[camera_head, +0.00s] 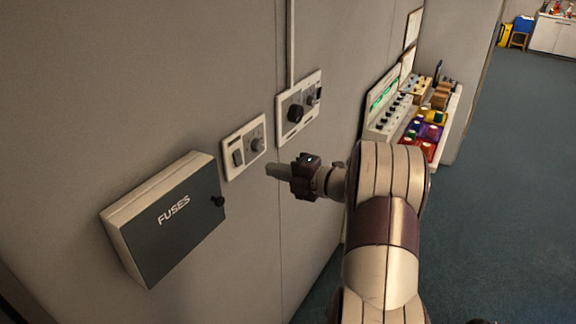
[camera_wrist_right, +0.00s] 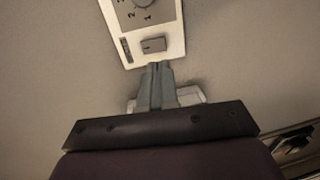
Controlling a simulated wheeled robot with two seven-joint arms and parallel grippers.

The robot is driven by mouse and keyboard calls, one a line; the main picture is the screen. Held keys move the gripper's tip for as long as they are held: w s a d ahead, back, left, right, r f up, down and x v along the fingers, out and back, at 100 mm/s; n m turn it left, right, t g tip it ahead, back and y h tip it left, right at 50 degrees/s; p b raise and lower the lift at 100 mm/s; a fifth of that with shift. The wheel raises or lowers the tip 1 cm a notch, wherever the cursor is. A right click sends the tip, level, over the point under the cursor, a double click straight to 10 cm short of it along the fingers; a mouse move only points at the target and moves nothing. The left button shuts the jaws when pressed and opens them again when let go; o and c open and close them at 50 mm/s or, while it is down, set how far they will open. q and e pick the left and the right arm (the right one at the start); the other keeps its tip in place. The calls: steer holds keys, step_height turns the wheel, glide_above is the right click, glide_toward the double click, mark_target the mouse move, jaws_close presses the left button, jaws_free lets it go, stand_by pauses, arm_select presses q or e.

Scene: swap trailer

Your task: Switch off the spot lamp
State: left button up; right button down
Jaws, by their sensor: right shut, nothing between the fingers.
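My right gripper (camera_head: 272,171) reaches toward the wall from the right, shut and empty. Its fingertips are just right of and below a white switch plate (camera_head: 230,172) with a grey rocker (camera_head: 237,156) and a small round dial (camera_head: 256,145). In the right wrist view the shut fingers (camera_wrist_right: 157,68) point at a plate (camera_wrist_right: 171,45) with a rocker (camera_wrist_right: 153,46) and a numbered dial (camera_wrist_right: 146,4); the tips appear just below the rocker, contact unclear. I cannot read which switch is for the spot lamp, and no lamp shows. My left gripper is out of view.
A dark fuse box (camera_head: 165,225) juts from the wall at lower left. A second plate (camera_head: 281,137) with a large black knob (camera_head: 295,113) sits up and right. A console (camera_head: 395,101) and coloured blocks (camera_head: 425,130) stand farther along. Floor at right is clear.

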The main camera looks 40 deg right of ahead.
mark_target(240, 162)
steer(key=p+x, duration=0.1)
steer(key=x, duration=0.1)
steer(key=p+x, duration=0.1)
steer(key=x, duration=0.1)
steer(key=p+x, duration=0.1)
steer(key=x, duration=0.1)
steer(key=shift+w+a+r, duration=0.2)
steer(key=shift+a+r, duration=0.05)
steer(key=shift+w+a+f, duration=0.15)
steer(key=shift+w+f, duration=0.2)
steer(key=shift+w, duration=0.3)
